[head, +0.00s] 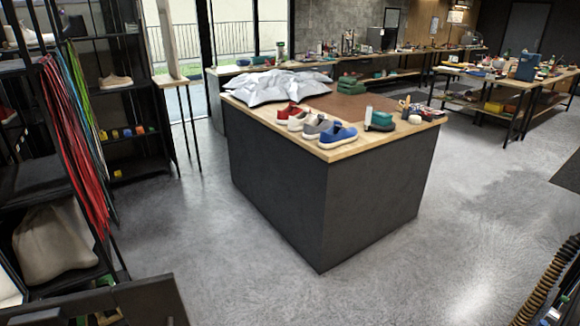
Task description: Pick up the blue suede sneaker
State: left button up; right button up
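The blue suede sneaker (336,141) stands on the top of the dark island counter (330,157), near its front edge. It has a white sole and is the last on the right in a row of shoes. The row also has a grey shoe (315,126), a cream shoe (297,121) and a red shoe (285,112), set close together. Neither of my grippers shows in the head view, and the counter is some distance away across the floor.
Crumpled white bags (265,86) lie at the counter's back left. A green shoe (380,121) and a white bottle (368,115) stand right of the sneaker. Grey floor (190,235) is clear before the counter. A shelf with hanging laces (75,140) stands at left.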

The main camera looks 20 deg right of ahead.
aim_at(337, 135)
jog(key=z, duration=1.1)
jog(key=u, duration=0.5)
jog(key=i+u, duration=0.15)
jog(key=u, duration=0.85)
jog(key=i+u, duration=0.1)
jog(key=u, duration=0.4)
jog(key=i+l+u, duration=0.1)
jog(key=u, duration=0.25)
jog(key=l+u, duration=0.45)
jog(key=u, duration=0.25)
jog(key=l+u, duration=0.15)
jog(key=l, duration=0.85)
jog(key=k+l+u, duration=0.2)
jog(key=l, duration=0.8)
jog(key=i+l+u, duration=0.15)
jog(key=l+u, duration=0.3)
jog(key=l, duration=0.2)
jog(key=l+u, duration=0.4)
jog(key=l, duration=0.3)
jog(key=l+u, duration=0.45)
jog(key=l, duration=0.25)
jog(key=l+z, duration=0.2)
jog(key=l, duration=0.75)
jog(key=z, duration=0.4)
jog(key=l+z, duration=0.1)
jog(key=z, duration=0.65)
jog(key=i+z, duration=0.1)
jog(key=z, duration=0.3)
